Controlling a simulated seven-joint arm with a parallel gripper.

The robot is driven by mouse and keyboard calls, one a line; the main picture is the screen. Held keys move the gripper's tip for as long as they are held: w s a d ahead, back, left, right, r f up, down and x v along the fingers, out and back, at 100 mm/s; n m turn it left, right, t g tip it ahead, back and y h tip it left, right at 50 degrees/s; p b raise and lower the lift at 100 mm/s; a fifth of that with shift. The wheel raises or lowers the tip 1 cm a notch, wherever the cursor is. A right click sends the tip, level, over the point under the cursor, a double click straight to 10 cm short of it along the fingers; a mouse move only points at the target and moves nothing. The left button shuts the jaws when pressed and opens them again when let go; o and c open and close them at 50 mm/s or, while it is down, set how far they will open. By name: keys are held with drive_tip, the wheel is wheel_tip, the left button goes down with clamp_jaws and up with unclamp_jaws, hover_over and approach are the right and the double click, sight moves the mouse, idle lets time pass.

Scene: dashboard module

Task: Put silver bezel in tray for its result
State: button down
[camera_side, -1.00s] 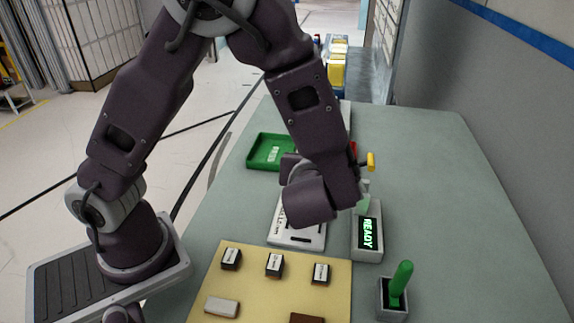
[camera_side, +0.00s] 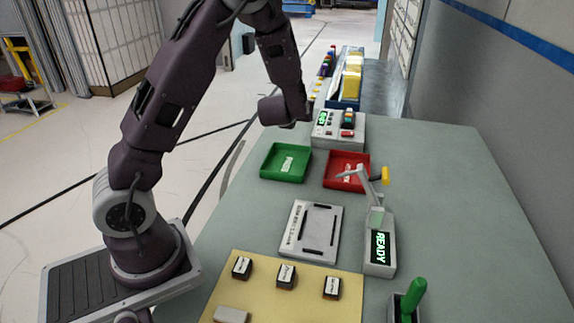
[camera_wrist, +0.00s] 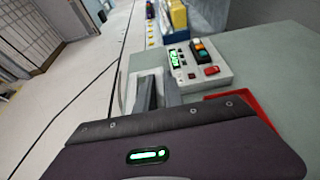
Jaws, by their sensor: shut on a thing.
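My gripper (camera_wrist: 153,95) is up at the far end of the table, beside the grey box with buttons. In the wrist view its dark fingers are shut on a pale grey piece (camera_wrist: 130,88), taken as the silver bezel; only part of it shows. In the side view my arm hides the fingers and the bezel. The green tray (camera_side: 265,176) and the red tray (camera_side: 328,184) lie nearer than the gripper, each with a pale label inside. Part of the red tray (camera_wrist: 262,112) shows in the wrist view.
The grey button box (camera_side: 352,140) has a lit green screen, too small to read. A flat slotted fixture (camera_side: 291,244) lies empty. A lever device (camera_side: 383,266) reads READY. A yellow mat (camera_side: 260,288) holds several small blocks. A green-handled switch (camera_side: 414,295) stands front right.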

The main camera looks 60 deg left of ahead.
sight(294, 164)
drive_tip(key=f, duration=1.5)
drive_tip(key=shift+a+f, duration=0.25)
drive_tip(key=shift+a, duration=0.1)
drive_tip(key=shift+f, duration=0.15)
drive_tip(key=c, duration=1.5)
unclamp_jaws()
drive_tip(key=shift+o, duration=0.2)
